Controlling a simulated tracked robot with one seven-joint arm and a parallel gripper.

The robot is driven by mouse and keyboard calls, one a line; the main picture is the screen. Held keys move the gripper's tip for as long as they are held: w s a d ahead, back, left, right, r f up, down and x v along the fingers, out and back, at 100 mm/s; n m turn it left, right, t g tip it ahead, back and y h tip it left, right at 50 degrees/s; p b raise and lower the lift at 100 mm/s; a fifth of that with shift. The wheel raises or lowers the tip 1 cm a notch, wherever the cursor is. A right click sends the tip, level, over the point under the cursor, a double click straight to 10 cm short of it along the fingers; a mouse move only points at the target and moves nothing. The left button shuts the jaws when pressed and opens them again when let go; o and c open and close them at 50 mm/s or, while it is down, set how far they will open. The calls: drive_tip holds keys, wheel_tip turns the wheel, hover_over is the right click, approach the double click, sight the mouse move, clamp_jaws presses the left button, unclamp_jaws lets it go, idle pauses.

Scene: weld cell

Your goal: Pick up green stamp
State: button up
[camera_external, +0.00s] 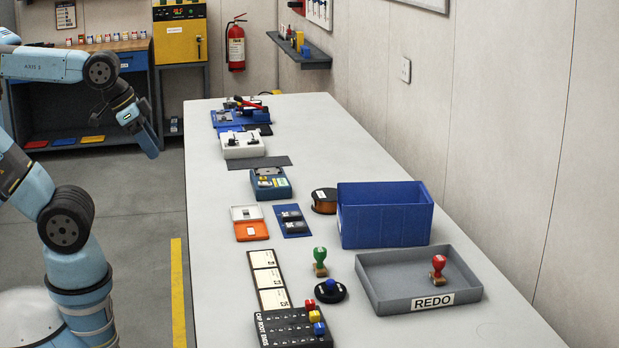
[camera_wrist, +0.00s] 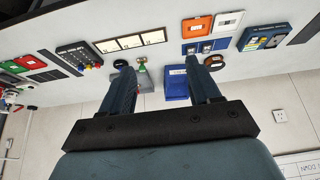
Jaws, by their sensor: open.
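The green stamp (camera_external: 320,258) stands upright on its wooden base on the table, left of the grey REDO tray. It also shows small in the wrist view (camera_wrist: 141,65), between my two fingers and close to the left one. My gripper (camera_external: 151,147) is off the table's left side, over the floor and well away from the stamp. In the wrist view my gripper (camera_wrist: 158,72) has its fingers spread with nothing held between them.
A red stamp (camera_external: 438,266) stands in the REDO tray (camera_external: 395,300). A round black pad (camera_external: 338,297) with a blue knob and the cap rack (camera_external: 275,330) lie near the green stamp. A blue bin (camera_external: 385,225) stands behind it. The table's left edge is clear.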

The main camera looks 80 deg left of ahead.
drive_tip(key=n+g+h, duration=0.2)
drive_tip(key=n+h, duration=0.1)
drive_tip(key=n, duration=2.4)
hover_over(320, 249)
drive_tip(key=s+a, duration=0.3)
wheel_tip(320, 249, down, 13)
drive_tip(key=x, duration=0.8)
drive_tip(key=s+x, duration=0.1)
drive_tip(key=x, duration=0.4)
drive_tip(key=shift+f, duration=0.3)
drive_tip(key=c, duration=1.1)
